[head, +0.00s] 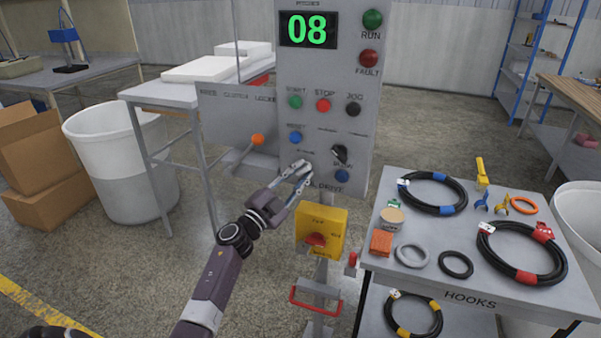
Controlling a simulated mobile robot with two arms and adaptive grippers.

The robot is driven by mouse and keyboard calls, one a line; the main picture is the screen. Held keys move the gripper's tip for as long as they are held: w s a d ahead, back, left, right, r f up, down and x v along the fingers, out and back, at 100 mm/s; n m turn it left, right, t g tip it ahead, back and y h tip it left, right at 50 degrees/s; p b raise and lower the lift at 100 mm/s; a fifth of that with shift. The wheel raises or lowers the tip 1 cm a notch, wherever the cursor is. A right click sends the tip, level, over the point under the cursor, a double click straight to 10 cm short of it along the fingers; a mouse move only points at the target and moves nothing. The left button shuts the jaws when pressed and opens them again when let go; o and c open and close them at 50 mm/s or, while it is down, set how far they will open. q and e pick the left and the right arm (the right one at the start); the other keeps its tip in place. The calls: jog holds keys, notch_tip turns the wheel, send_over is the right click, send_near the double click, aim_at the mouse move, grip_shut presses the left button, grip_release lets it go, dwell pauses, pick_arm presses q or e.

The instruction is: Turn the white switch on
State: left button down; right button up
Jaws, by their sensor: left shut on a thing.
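The grey control panel (262,108) stands upright in the middle of the head view. My left gripper (302,169) reaches up from below and is at the lower front of the panel, left of a black-and-white rotary knob (340,154). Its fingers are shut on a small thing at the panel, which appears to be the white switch. The fingers hide most of it, so its position cannot be read. A small label is just above the fingertips. My right gripper is not in view.
A blue button (342,176) is right of the gripper, and another blue button (295,138) is above it. An orange-tipped lever (257,140) is to the left. A yellow box with a red handle (321,232) is below. The hose table (420,283) stands at right.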

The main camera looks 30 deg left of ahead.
pick_arm(q)
jog(key=m+p, duration=0.1)
jog(key=m+g+p, duration=0.1)
jog(key=m, duration=0.1)
jog(key=m+h+p, duration=0.1)
jog(key=m, duration=0.1)
jog(key=shift+r+g+p, duration=0.25)
jog(key=shift+g+p, duration=0.1)
jog(key=shift+g, duration=0.05)
jog(key=shift+f+m+g+p, duration=0.1)
jog(key=shift+m+g+p, duration=0.5)
jog(key=shift+m+p, duration=1)
jog(key=shift+m, duration=0.3)
jog(key=c, duration=2)
grip_release()
jog(key=shift+a, duration=0.1)
jog(key=shift+s, duration=0.2)
jog(key=s, duration=0.4)
jog(key=s+a, duration=0.1)
jog(key=s, duration=0.6)
jog(key=shift+s+a, duration=0.3)
jog(key=shift+a, duration=0.1)
